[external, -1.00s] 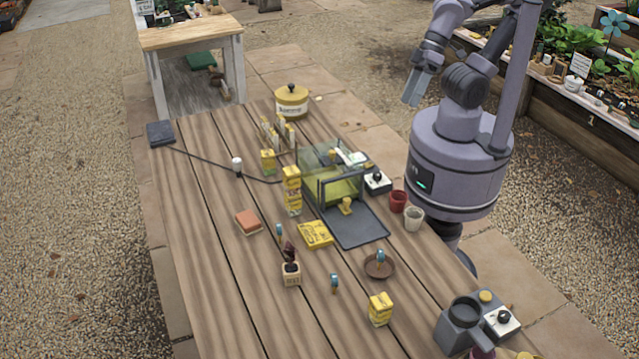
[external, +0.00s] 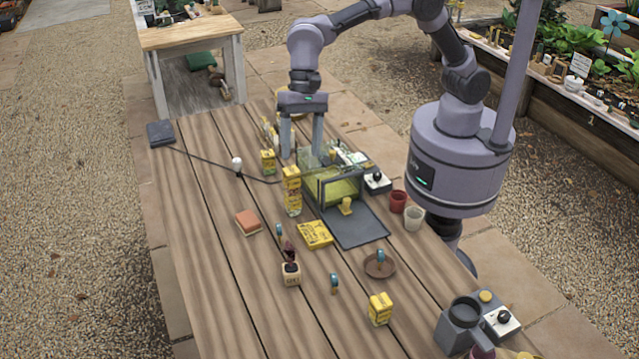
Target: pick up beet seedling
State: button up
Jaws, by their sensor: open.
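The beet seedling (external: 289,252) has dark reddish leaves and stands upright in a small tan labelled pot (external: 291,275) near the middle front of the wooden table. My gripper (external: 302,153) is open and points down over the far part of the table, above and behind the glass-sided box. It is well apart from the seedling, which lies nearer the camera. No object shows between the fingers.
A glass-sided box (external: 338,190) and a tall yellow carton (external: 292,190) stand between my gripper and the seedling. A flat yellow box (external: 314,235), an orange block (external: 248,222) and a brown saucer (external: 380,266) lie around the pot. The table's left front is clear.

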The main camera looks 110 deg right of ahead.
aim_at(290, 264)
jog(key=w+a+f+m+b, duration=0.1)
jog(key=w+a+f, duration=0.1)
jog(key=f, duration=0.6)
jog(key=w+a+f+m+b, duration=0.1)
jog(key=w+a+f, duration=0.2)
jog(key=f, duration=0.4)
jog(key=w+a+f+m+g+b, duration=0.1)
jog(key=w+a+f+m+b, duration=0.1)
jog(key=f, duration=0.6)
jog(key=shift+w+a+f, duration=0.2)
jog(key=shift+w+f, duration=0.15)
jog(key=b+x, duration=0.1)
jog(key=x, duration=0.1)
jog(key=b+x, duration=0.1)
jog(key=a+b+x, duration=0.1)
jog(key=x, duration=0.1)
jog(key=shift+s+a+f, duration=0.1)
jog(key=shift+s+f, duration=0.1)
jog(key=shift+r+y, duration=0.15)
jog(key=shift+y, duration=0.15)
jog(key=shift+c, duration=1.3)
grip_shut()
